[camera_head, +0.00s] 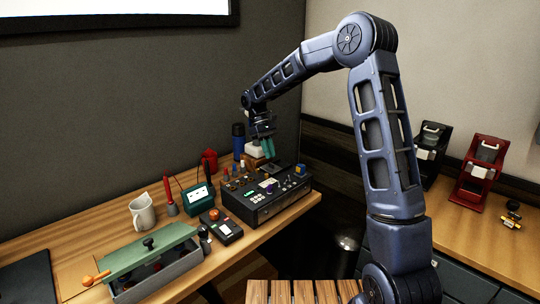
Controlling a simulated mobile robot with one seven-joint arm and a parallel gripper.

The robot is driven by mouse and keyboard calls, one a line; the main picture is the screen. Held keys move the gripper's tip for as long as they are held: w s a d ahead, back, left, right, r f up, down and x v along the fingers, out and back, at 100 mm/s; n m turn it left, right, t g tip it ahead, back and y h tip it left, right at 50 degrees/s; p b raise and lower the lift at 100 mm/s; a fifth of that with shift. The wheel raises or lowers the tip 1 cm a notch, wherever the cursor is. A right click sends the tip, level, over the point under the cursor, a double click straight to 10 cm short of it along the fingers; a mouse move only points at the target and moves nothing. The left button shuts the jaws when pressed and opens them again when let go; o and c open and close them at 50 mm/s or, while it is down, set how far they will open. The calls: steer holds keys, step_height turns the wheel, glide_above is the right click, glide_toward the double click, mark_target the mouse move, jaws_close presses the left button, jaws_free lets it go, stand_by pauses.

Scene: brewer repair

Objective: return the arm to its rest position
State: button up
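My arm rises from the lower right, bends at the top and reaches left and down over the bench. My gripper (268,148) is at its end, above the back right of the black box with knobs and buttons (266,203). Two teal finger shapes point down. The gripper is small in the picture and I cannot tell whether its fingers are apart or closed, nor whether it touches the things behind it.
The wooden bench (80,235) holds a mug (142,212), a green device (198,197), a grey toolbox with green lid (150,262) and a blue bottle (238,142). A right-hand counter (465,228) carries red (482,165) and black (431,150) machines. A slatted wooden surface (300,292) is in front.

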steer(key=s+d+r+m+t+y, duration=0.1)
steer(key=s+d+r+m+t, duration=0.15)
steer(key=s+d+r, duration=0.5)
steer(key=s+d+r+m+t+y, duration=0.1)
steer(key=s+d+r+m+t, duration=0.2)
steer(key=d, duration=0.7)
steer(key=s+d+m+t, duration=0.2)
steer(key=s+d, duration=0.4)
steer(key=s, duration=0.3)
steer(key=s+d+m+t+y, duration=0.1)
steer(key=s+d+m, duration=0.2)
steer(key=s+d, duration=0.3)
steer(key=s, duration=0.3)
steer(key=shift+s+d+t, duration=0.15)
steer(key=shift+s+t, duration=0.05)
steer(key=shift+t, duration=0.15)
steer(key=shift+f, duration=0.1)
